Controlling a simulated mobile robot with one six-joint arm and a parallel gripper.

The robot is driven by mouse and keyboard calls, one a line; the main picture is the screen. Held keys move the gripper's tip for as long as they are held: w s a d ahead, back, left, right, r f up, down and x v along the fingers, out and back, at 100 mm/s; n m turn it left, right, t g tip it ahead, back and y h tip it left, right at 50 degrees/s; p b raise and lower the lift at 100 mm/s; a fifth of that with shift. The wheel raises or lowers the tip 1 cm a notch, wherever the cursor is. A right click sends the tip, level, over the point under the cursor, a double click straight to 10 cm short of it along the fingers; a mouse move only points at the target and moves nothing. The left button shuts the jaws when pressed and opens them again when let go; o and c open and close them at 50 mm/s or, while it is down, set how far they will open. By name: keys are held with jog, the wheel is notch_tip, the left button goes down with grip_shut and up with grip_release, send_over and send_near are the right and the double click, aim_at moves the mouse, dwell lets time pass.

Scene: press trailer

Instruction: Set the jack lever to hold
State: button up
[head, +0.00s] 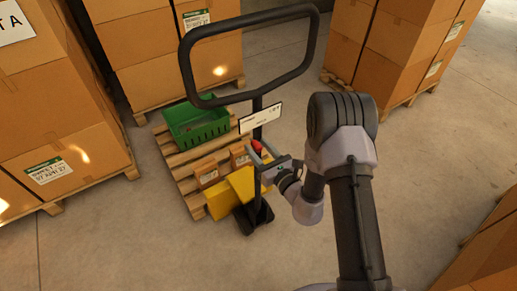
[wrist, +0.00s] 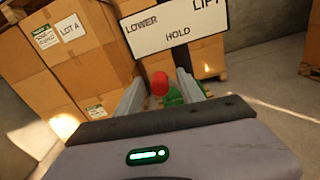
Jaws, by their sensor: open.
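The jack lever's red knob (wrist: 159,83) sits between the open fingers of my gripper (wrist: 160,92) in the wrist view. The knob also shows in the head view (head: 256,145), close to my gripper (head: 265,158). I cannot tell whether a finger touches it. The white label plate (wrist: 172,36) above the knob reads LOWER at left, HOLD at lower middle and LIFT at right. The knob appears below the plate, left of the word HOLD in the wrist view. The pallet jack (head: 255,105) has a black loop handle and a yellow body (head: 232,192).
A pallet (head: 178,165) by the jack carries a green crate (head: 197,123) and small brown boxes (head: 207,172). Tall carton stacks stand at left (head: 50,120), behind (head: 165,45) and at right (head: 395,45). The concrete floor (head: 130,240) is clear in front.

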grip_shut()
dwell(1.4)
